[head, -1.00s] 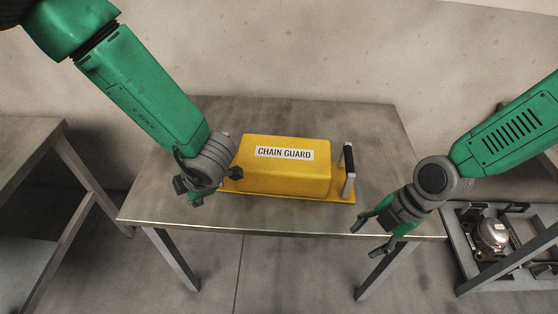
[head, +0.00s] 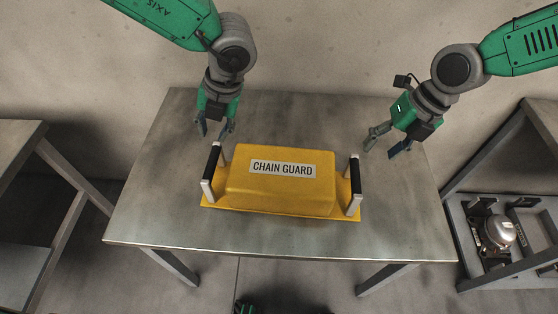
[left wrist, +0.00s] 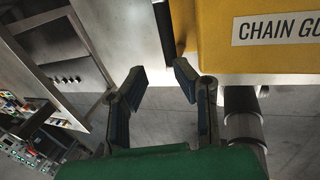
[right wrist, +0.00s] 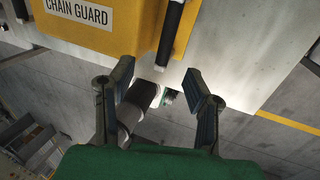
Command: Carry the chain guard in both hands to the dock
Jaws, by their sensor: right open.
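The yellow chain guard (head: 280,185), with a white "CHAIN GUARD" label, sits on the metal table (head: 390,225). It has a dark-gripped handle at each end, the left handle (head: 211,172) and the right handle (head: 354,187). My left gripper (head: 213,134) is open and empty, above and behind the left handle. My right gripper (head: 379,150) is open and empty, above and right of the right handle. The guard also shows in the left wrist view (left wrist: 245,58) and the right wrist view (right wrist: 110,38), past the open fingers. Neither gripper touches a handle.
Another metal table (head: 20,150) stands at the left. At the right a low frame (head: 470,225) holds a silver compressor (head: 497,232). The tabletop around the guard is clear. A wall rises behind the table.

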